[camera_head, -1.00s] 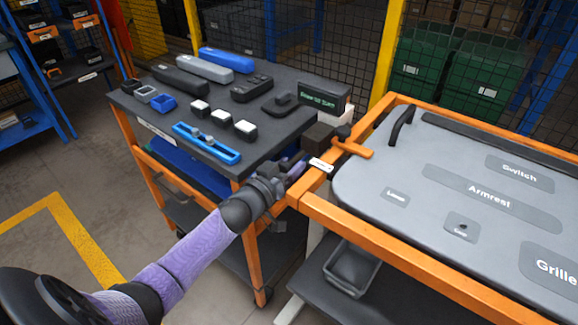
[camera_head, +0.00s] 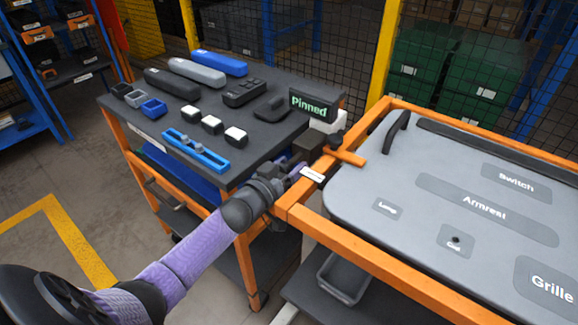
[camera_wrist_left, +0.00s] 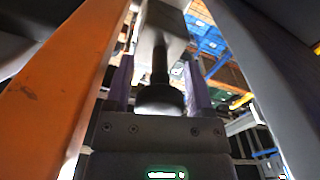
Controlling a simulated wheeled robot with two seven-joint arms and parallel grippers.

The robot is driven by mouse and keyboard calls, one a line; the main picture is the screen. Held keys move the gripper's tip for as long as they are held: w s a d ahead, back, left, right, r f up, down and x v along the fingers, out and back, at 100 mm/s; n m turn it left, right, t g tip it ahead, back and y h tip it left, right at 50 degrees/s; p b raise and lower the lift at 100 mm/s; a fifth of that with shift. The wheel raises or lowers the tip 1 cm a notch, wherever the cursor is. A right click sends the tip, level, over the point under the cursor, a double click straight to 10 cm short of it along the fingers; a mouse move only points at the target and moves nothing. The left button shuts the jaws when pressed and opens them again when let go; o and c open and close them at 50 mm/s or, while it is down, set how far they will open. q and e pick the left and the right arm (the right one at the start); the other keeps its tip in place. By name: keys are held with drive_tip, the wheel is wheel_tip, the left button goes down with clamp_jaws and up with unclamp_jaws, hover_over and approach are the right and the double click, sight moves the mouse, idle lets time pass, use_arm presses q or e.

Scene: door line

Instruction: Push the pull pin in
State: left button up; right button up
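The pull pin (camera_wrist_left: 160,92) shows in the left wrist view as a dark round knob on a shaft that runs into a pale block (camera_wrist_left: 163,30). My left gripper (camera_head: 292,165) is beside the corner of the orange frame in the head view. In the wrist view its two purple fingers (camera_wrist_left: 160,80) stand apart, one on each side of the knob, with the knob close to the gripper body. Contact with the knob is unclear. The display (camera_head: 312,104) reads "Pinned" in green. My right gripper is not in view.
The orange frame (camera_head: 370,245) holds a grey door panel (camera_head: 365,180) on the right. A dark-topped cart (camera_head: 170,115) with several parts and a blue rail (camera_head: 195,150) stands on the left. A grey bin (camera_head: 343,278) sits below the frame.

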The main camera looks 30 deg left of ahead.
use_arm(q)
drive_tip(key=shift+s, duration=0.1)
drive_tip(key=shift+s, duration=0.3)
drive_tip(key=s+p, duration=0.3)
drive_tip(key=s, duration=0.6)
drive_tip(key=shift+a, duration=0.4)
